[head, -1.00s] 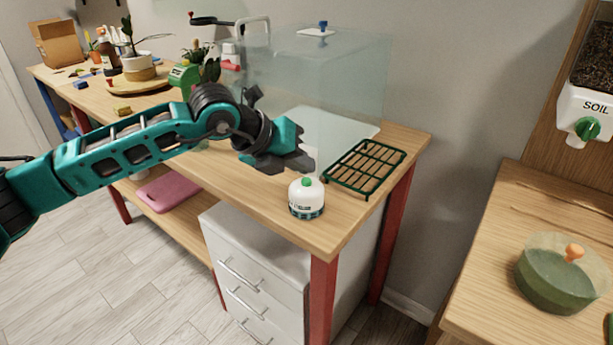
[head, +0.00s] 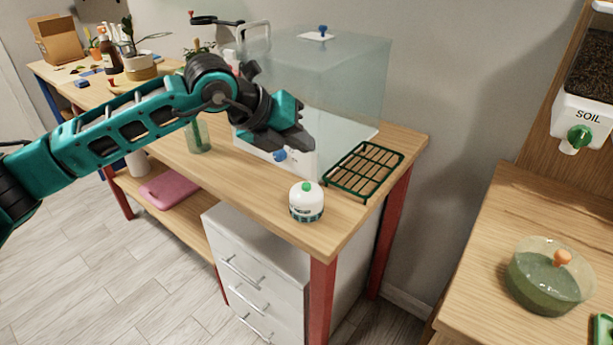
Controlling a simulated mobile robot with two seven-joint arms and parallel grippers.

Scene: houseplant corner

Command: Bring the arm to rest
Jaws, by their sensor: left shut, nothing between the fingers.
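My left gripper (head: 300,146) is shut and empty. It hangs in the air above the wooden table (head: 250,200), in front of the clear box. The teal arm reaches in from the left edge of the head view. A white round pot with a green knob (head: 306,203) stands on the table below and slightly right of the fingers, apart from them. My right gripper does not show.
A clear box with a blue knob (head: 340,70) stands on the table behind the gripper. A green wire rack (head: 365,170) lies to its right. A green lidded bowl (head: 545,280) sits on the right-hand counter. A white drawer unit (head: 255,270) stands below.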

